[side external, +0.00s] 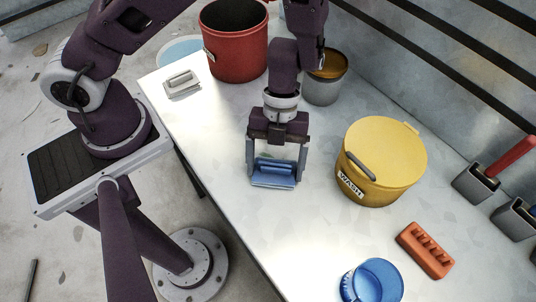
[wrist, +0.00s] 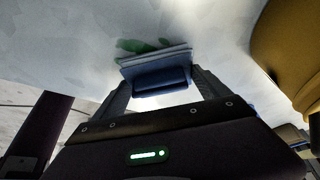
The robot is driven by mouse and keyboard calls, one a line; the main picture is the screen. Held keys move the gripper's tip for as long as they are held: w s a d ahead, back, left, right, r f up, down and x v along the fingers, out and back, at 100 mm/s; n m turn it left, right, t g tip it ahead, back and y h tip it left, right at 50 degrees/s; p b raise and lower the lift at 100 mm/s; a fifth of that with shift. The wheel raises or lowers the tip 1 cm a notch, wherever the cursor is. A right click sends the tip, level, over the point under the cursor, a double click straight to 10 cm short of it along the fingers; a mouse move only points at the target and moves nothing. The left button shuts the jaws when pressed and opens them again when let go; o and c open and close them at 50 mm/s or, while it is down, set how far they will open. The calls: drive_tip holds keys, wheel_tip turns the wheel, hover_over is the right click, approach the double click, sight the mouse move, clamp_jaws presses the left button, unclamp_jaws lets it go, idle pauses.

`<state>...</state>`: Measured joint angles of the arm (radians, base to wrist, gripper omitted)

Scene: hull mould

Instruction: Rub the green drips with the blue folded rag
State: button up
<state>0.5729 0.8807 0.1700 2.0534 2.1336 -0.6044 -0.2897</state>
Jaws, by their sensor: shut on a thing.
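My gripper (side external: 275,175) is shut on the blue folded rag (side external: 273,181), which sits between its two fingers at the white table top. The rag also shows in the wrist view (wrist: 157,78), held across the fingers (wrist: 160,88). Green drips (wrist: 138,46) lie on the table at the rag's far edge in the wrist view, and the rag partly covers them. In the side view only a trace of green (side external: 265,156) shows behind the rag, between the fingers. I cannot tell how firmly the rag presses on the table.
A yellow lidded tub (side external: 375,175) marked WASH stands right of my gripper. A red bucket (side external: 236,45) and a grey tin (side external: 324,88) stand behind.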

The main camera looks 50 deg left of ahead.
sight(270, 156)
drive_tip(key=shift+d, duration=0.45)
drive_tip(key=shift+w+a+f, duration=0.1)
drive_tip(key=shift+a, duration=1.8)
drive_tip(key=shift+a+f, duration=0.1)
drive_tip(key=shift+a, duration=1.75)
drive_tip(key=shift+w+d+r, duration=0.1)
drive_tip(key=shift+w, duration=0.7)
drive_tip(key=shift+d, duration=3.7)
drive_tip(key=shift+a, duration=3.75)
wheel_tip(270, 156, up, 8)
